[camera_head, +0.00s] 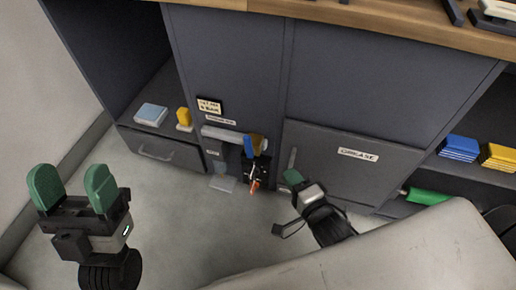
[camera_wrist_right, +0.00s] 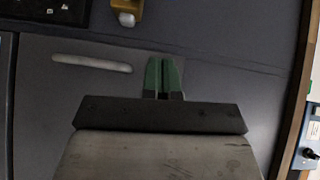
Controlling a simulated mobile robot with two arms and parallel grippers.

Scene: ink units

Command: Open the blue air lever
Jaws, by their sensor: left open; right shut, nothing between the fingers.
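A small blue part (camera_head: 248,146), which looks like the blue air lever, sits beside a yellow-brown piece on the cabinet front in the head view. How far it is turned is too small to tell. My right gripper (camera_head: 292,178) is shut and empty, to the right of and below the blue part, apart from it, by the grease door. In the right wrist view its green fingers (camera_wrist_right: 164,76) are together, in front of a dark panel. My left gripper (camera_head: 74,190) is open and empty over the floor at the left.
The grease door (camera_head: 330,165) has an upright handle (camera_head: 293,157) close to my right gripper. A black fitting with an orange tip (camera_head: 254,185) is below the blue part. A yellow-brown bracket (camera_wrist_right: 127,6) shows in the wrist view. The floor at centre left is clear.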

